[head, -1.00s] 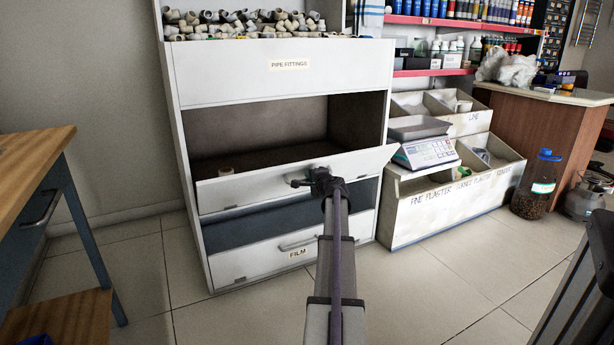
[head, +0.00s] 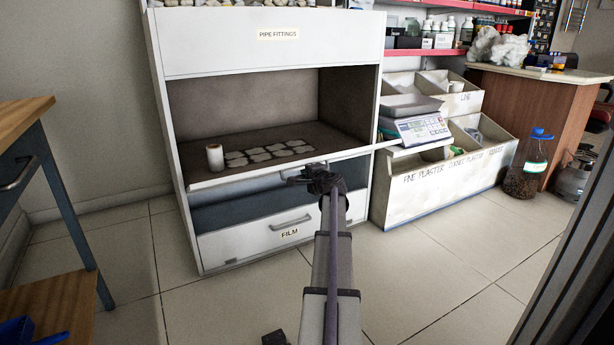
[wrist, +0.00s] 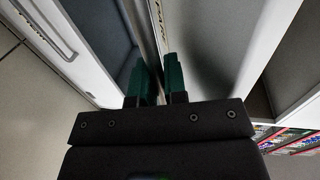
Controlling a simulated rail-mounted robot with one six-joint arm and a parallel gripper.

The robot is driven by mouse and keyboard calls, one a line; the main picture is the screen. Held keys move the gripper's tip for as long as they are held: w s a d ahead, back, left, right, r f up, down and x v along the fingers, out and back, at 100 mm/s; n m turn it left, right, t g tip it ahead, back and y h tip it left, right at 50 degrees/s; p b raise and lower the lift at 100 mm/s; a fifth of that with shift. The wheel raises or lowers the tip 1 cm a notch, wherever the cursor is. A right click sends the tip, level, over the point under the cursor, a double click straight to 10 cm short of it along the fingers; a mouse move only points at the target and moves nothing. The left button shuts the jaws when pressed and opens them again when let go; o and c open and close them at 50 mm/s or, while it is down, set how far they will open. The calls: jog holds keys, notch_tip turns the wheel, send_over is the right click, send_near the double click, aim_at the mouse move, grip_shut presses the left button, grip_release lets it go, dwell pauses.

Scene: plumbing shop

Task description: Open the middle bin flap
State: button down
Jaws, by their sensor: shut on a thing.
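The middle bin flap (head: 240,176) of the white cabinet is tipped far outward and down. It shows almost edge-on in the head view, with the bin interior above it open to view. My gripper (head: 318,176) is at the flap's front edge, shut on its handle, part of which shows just left of the jaws. The handle itself is mostly hidden by the jaws.
Inside the bin are a pale roll (head: 214,157) and several flat pale pieces (head: 268,151). The FILM flap (head: 245,242) is below. A scale (head: 420,128) and plaster bins (head: 440,185) stand right. A wooden bench (head: 22,115) stands left. The front floor is clear.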

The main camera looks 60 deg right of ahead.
jog(key=c, duration=1.2)
grip_release()
jog(key=p+v, duration=0.2)
jog(key=v, duration=0.9)
jog(key=shift+f, duration=0.1)
